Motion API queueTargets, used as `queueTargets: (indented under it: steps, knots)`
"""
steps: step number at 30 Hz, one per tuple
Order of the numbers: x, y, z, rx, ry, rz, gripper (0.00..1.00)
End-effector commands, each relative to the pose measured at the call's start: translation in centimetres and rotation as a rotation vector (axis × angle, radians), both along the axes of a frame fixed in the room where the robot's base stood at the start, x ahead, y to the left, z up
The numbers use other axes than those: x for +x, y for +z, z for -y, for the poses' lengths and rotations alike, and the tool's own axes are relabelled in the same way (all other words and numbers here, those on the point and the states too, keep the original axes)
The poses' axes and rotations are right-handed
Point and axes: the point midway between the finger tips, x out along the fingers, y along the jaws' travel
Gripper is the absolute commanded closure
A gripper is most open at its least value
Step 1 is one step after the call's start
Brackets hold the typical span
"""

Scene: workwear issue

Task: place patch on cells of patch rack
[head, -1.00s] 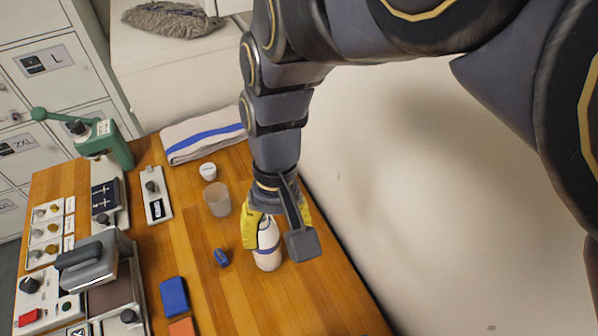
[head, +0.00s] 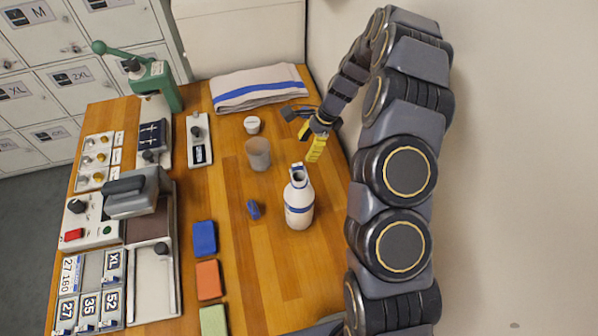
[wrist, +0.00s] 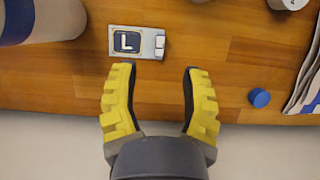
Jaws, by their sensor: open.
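A small pale plate with a dark blue "L" label, which looks like a patch (wrist: 151,31), lies flat on the wooden table in the wrist view. I cannot make it out in the head view. My gripper (wrist: 158,88) is open and empty, its yellow fingertips apart and just short of the patch. In the head view my gripper (head: 311,143) is near the table's right edge, beyond the bottle. A grey gridded holder, apparently the patch rack (head: 92,271), is at the lower left. Its cells hold labelled plates, including XL, 27, 35 and 52.
A white bottle (head: 299,205) with blue bands stands near the patch. A translucent cup (head: 258,154), white tub (head: 252,125) and folded towel (head: 258,92) lie farther back. A blue cap (wrist: 260,98) is right of my gripper. The wall borders the table edge.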

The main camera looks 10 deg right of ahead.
Motion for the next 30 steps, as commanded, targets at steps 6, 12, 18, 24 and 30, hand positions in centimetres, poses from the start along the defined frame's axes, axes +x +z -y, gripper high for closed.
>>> queueTargets:
  steps: [6, 12, 18, 24, 30]
  knots:
    - [0.0, -2.2, -0.8, 0.001, -0.005, -0.004, 0.55]
    - [0.0, -3.9, -1.4, 0.001, -0.001, -0.005, 0.55]
    - [0.0, -6.8, -2.3, -0.001, -0.002, -0.003, 0.55]
    - [0.1, -7.3, -2.5, -0.001, -0.003, 0.0, 0.55]
    - [0.0, -7.3, -2.5, -0.001, -0.003, 0.0, 0.89]
